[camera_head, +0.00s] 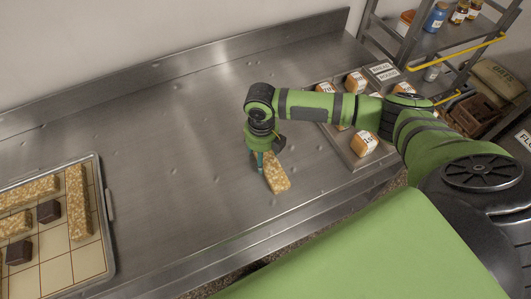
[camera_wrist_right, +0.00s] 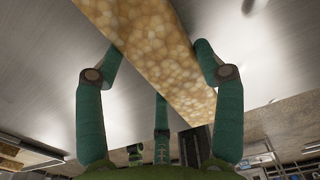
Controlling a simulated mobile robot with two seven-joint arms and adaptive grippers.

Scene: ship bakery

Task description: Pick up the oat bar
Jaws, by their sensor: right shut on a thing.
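The oat bar (camera_head: 276,180) is a long, pale golden bar near the middle of the steel counter in the head view. My right gripper (camera_head: 262,163) is over it, pointing down. In the right wrist view the oat bar (camera_wrist_right: 150,45) runs diagonally between the green fingers of my right gripper (camera_wrist_right: 160,70), which is shut on it. I cannot tell whether the bar touches the counter or is lifted a little. My left gripper is in neither view.
A gridded tray (camera_head: 99,210) at the left holds more oat bars (camera_head: 77,203) and dark brown squares (camera_head: 49,211). A metal tray (camera_head: 345,148) with wrapped loaves (camera_head: 364,143) lies at the right. A shelf (camera_head: 425,45) with jars stands behind it.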

